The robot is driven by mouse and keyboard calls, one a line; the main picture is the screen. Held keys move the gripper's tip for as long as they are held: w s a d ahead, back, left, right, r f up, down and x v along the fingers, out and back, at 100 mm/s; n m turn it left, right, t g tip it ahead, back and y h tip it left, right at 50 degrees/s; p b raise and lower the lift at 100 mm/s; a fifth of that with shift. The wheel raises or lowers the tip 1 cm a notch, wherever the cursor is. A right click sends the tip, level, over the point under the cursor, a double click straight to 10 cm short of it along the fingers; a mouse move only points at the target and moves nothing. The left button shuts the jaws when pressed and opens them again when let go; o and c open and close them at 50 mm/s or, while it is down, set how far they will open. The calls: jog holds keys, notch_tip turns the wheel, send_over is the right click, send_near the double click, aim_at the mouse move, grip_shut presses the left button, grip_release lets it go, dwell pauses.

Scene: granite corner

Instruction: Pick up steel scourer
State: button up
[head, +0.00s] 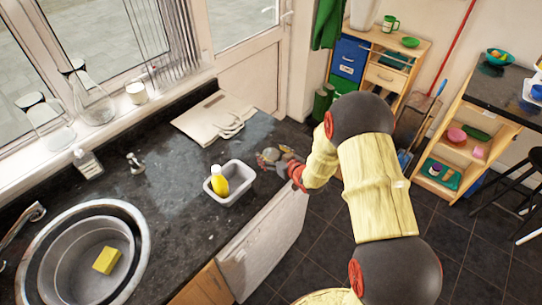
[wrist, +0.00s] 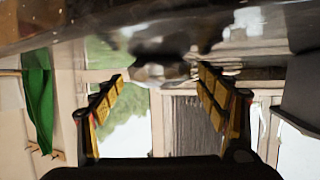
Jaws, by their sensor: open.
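My gripper (head: 287,165) is low over the counter edge, just right of the grey tub in the head view. In the wrist view my gripper (wrist: 161,74) shows two yellow-and-black fingers spread wide, with a clear gap between them. A small greyish, shiny lump (head: 268,155) at the fingertips in the head view looks like the steel scourer. It is partly hidden by my gripper. In the wrist view a blurred, shiny dark shape (wrist: 160,72) shows between and beyond the fingertips; I cannot tell its outline or whether a finger touches it.
A grey tub (head: 240,191) holding a yellow bottle (head: 219,180) stands close left of my gripper. A folded cream bag (head: 213,118) lies behind. A round sink (head: 135,225) with a yellow sponge (head: 106,260) is at left. Dark counter between sink and tub is clear.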

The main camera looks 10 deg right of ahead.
jog(key=shift+c, duration=0.7)
jog(key=c, duration=0.7)
jog(key=shift+c, duration=0.8)
